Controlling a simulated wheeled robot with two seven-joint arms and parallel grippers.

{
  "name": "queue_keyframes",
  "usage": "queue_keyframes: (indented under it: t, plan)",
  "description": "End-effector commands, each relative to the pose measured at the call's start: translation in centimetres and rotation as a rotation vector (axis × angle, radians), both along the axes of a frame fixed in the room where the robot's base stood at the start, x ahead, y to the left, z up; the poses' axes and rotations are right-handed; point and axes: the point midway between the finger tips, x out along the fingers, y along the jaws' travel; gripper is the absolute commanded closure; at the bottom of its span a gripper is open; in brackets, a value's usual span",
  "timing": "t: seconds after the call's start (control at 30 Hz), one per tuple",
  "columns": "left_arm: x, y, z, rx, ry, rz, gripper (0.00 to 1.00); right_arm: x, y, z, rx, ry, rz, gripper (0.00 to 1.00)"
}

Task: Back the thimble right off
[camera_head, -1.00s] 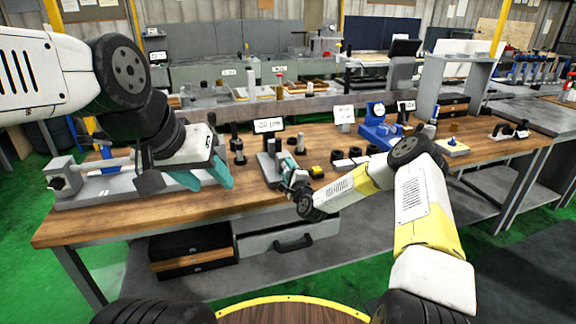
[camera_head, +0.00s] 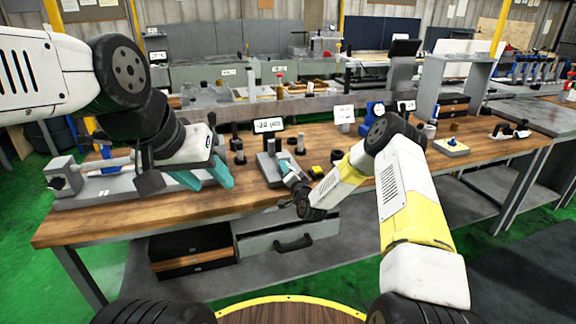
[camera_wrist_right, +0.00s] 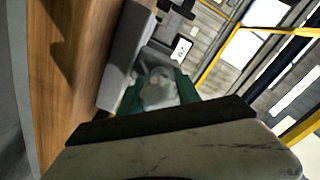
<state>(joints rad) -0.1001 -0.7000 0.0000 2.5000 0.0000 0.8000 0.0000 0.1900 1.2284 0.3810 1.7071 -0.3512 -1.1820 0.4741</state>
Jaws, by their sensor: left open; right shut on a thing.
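A grey stand (camera_head: 268,170) with the measuring instrument stands on the wooden bench, right of centre-left in the head view. A small display (camera_head: 268,125) shows behind it; its digits are too small to read surely. My right gripper (camera_head: 288,172) is at the stand's right side. In the right wrist view, its teal fingers are shut on a rounded grey thimble (camera_wrist_right: 158,88), mostly hidden between them, beside a grey block (camera_wrist_right: 125,55). My left gripper (camera_head: 208,178) is open and empty, over the bench at the left, apart from the stand.
A grey bed with a spindle (camera_head: 66,178) lies at the bench's left end, under my left arm. The bench's front edge is mostly clear.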

Motion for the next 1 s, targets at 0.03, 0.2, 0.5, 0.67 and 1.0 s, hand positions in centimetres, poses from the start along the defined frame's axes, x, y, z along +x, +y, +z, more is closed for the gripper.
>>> queue_keyframes:
  t: [0.03,0.2,0.5,0.67,1.0]
  plan:
    - [0.00,0.00,0.00,0.000,0.000,0.000,0.52,-0.10,0.12,-0.17,-0.043,-0.010,0.003,1.00]
    - [0.00,0.00,0.00,0.000,0.000,0.000,0.52,-0.09,0.08,-0.16,-0.197,-0.060,0.002,1.00]
    - [0.00,0.00,0.00,0.000,0.000,0.000,0.52,-0.11,0.07,-0.24,-0.442,-0.139,0.003,1.00]
    - [0.00,0.00,0.00,0.000,0.000,0.000,0.52,-0.11,0.02,-0.26,-0.541,-0.171,0.002,1.00]
    - [0.00,0.00,0.00,0.000,0.000,0.000,0.52,-0.11,-0.03,-0.30,-0.655,-0.207,0.003,1.00]
